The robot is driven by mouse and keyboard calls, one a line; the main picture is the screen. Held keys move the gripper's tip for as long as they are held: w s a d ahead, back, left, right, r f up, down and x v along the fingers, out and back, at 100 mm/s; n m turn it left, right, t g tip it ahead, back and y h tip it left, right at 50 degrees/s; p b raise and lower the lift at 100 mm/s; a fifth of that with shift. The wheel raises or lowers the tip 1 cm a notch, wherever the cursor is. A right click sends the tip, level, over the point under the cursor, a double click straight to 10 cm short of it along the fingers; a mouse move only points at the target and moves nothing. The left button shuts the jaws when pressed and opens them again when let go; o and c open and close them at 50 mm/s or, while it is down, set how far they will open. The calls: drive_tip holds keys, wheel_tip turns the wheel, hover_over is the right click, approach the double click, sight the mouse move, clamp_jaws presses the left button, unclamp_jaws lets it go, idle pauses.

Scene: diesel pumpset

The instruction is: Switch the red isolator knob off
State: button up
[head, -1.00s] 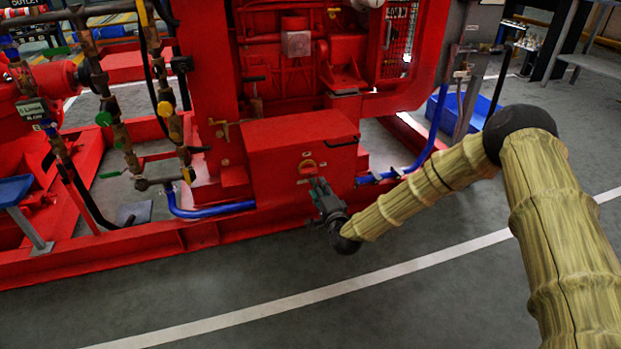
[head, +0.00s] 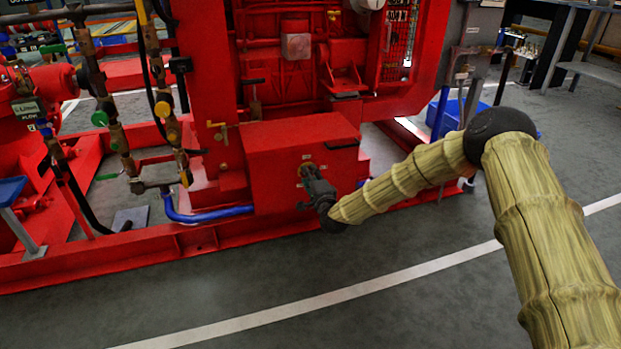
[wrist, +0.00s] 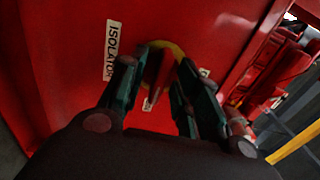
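The red isolator knob (wrist: 161,70) sits on a yellow backing (wrist: 172,47) on the red box face in the wrist view. A white label (wrist: 112,50) reading ISOLATOR is to its left. My gripper (wrist: 158,78) is open at the box, with one finger on each side of the knob. I see a gap between the knob and the fingers; any light contact cannot be made out. In the head view my gripper (head: 307,174) is at the box's front and hides most of the knob.
The red box (head: 272,150) stands on the red pumpset frame (head: 100,262). A blue hose (head: 205,215) runs low to its left, and pipes with valves (head: 120,140) stand farther left. The grey floor (head: 400,310) in front is clear.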

clamp_jaws()
drive_tip(key=shift+r+n+p, duration=0.1)
drive_tip(key=shift+n+p, duration=0.3)
drive_tip(key=shift+p, duration=0.1)
drive_tip(key=n+p, duration=1.1)
drive_tip(key=n, duration=0.5)
drive_tip(key=shift+s+p, duration=0.1)
drive_tip(key=shift+p, duration=0.2)
drive_tip(key=shift+d+f+n, duration=0.1)
drive_tip(key=shift+f+n, duration=0.1)
drive_tip(key=shift+n, duration=0.2)
unclamp_jaws()
